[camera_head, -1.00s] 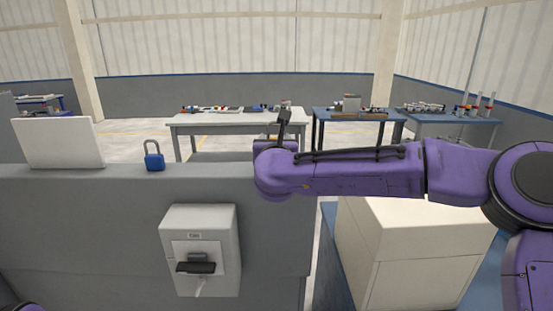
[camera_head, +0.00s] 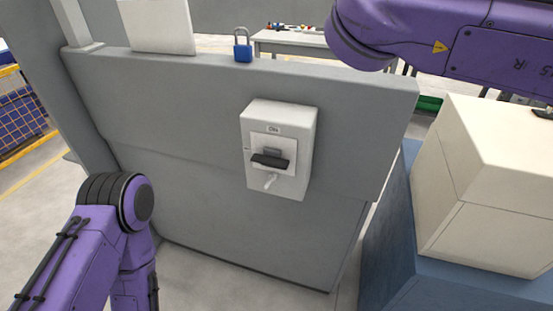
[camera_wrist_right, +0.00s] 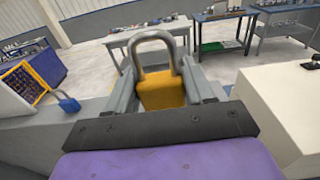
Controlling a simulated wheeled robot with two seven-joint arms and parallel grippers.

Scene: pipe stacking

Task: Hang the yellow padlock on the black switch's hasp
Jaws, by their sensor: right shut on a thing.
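The yellow padlock (camera_wrist_right: 163,92) is between the fingers of my right gripper (camera_wrist_right: 165,97) in the right wrist view, its grey shackle pointing up. The gripper is shut on it. The padlock and right gripper are outside the head view. The black switch (camera_head: 270,160) is on a light grey box (camera_head: 305,128) on the front of a grey panel, under an "ON" label. A small pale tab, possibly the hasp, sticks out below the black handle (camera_head: 271,181). My left arm shows at lower left, but its gripper is out of view.
A blue padlock (camera_head: 243,50) stands on the ledge of the grey panel (camera_head: 190,110), next to a white board (camera_head: 157,25). A cream box (camera_head: 490,190) sits on a blue surface (camera_head: 455,285) at right. Work tables (camera_head: 290,42) stand behind.

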